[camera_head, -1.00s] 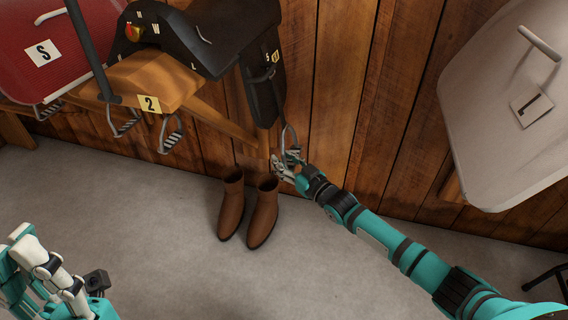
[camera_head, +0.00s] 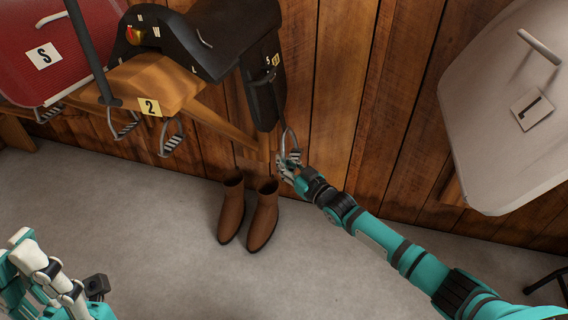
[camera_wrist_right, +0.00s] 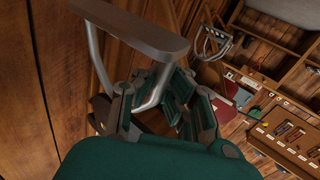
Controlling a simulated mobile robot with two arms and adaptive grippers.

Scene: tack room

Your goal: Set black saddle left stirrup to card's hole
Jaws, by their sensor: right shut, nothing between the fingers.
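The black saddle (camera_head: 225,40) sits on a wooden rack at the upper left of the head view. Its dark strap (camera_head: 264,95) hangs at the right side, with a small white and yellow card (camera_head: 272,60) near the top whose marks are too small to read surely. A grey metal stirrup (camera_head: 287,138) hangs at the strap's bottom. My right gripper (camera_head: 288,162) is at the stirrup's lower end, shut, with nothing held. In the right wrist view the stirrup (camera_wrist_right: 130,28) crosses close over my fingers (camera_wrist_right: 165,105). My left gripper (camera_head: 32,258) is partly seen at the lower left.
A wooden saddle rack with a card "2" (camera_head: 149,107) and a red saddle pad (camera_head: 45,50) are at the left. Brown boots (camera_head: 262,215) stand on the floor below the strap. A pale panel (camera_head: 500,120) is at the right.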

